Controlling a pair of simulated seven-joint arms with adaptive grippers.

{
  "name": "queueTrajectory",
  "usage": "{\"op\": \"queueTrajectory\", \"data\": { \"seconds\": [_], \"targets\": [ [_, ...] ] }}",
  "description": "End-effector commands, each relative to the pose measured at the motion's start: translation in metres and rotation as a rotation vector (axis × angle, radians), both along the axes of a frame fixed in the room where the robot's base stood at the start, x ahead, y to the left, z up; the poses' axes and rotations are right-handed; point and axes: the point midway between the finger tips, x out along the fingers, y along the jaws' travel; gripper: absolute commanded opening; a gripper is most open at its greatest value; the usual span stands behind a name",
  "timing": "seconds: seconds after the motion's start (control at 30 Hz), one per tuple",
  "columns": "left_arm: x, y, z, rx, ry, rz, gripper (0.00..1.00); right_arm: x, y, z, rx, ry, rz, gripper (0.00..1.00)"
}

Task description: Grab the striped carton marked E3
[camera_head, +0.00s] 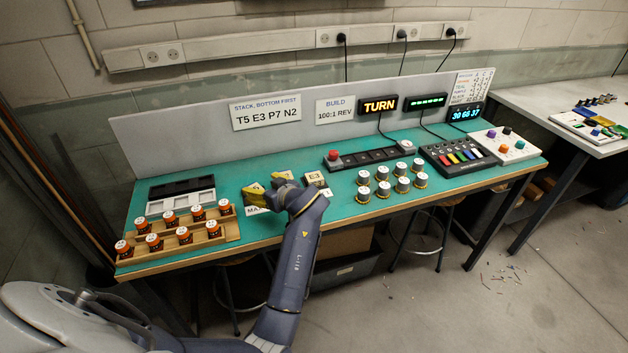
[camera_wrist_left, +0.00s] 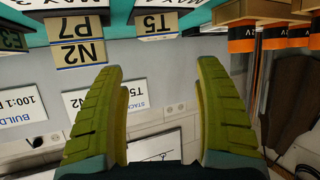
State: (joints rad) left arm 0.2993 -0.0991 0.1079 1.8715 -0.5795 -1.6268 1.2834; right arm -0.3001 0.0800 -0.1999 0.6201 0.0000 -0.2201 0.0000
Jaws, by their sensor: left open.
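My right gripper is not in view.
Orange-based jars (camera_head: 184,235) stand in a wooden rack on the left. Several silver-topped cans (camera_head: 383,188) stand to the right of E3. A button strip (camera_head: 370,156) lies behind them. The upright grey panel (camera_head: 215,145) closes the bench's back.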

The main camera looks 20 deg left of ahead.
Motion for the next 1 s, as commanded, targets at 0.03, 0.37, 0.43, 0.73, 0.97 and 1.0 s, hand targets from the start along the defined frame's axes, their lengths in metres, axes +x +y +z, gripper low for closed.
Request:
{"op": "queueTrajectory", "data": {
  "seconds": [0.03,0.37,0.43,0.73,0.97,1.0],
  "targets": [
    [0.0,0.0,0.0,0.0,0.0,0.0,0.7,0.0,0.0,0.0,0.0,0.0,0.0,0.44],
    [0.0,0.0,0.0,0.0,0.0,0.0,0.76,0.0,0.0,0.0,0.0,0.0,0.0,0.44],
    [0.0,0.0,0.0,0.0,0.0,0.0,0.76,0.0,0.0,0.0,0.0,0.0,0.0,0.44],
    [0.008,-0.007,-0.001,0.05,0.11,-0.074,0.76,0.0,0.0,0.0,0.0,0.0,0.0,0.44],
    [0.029,-0.026,-0.003,0.198,0.401,-0.269,0.76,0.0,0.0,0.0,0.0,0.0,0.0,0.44],
    [0.033,-0.029,-0.003,0.227,0.454,-0.305,0.76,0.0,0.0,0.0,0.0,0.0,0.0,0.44]
  ]
}}
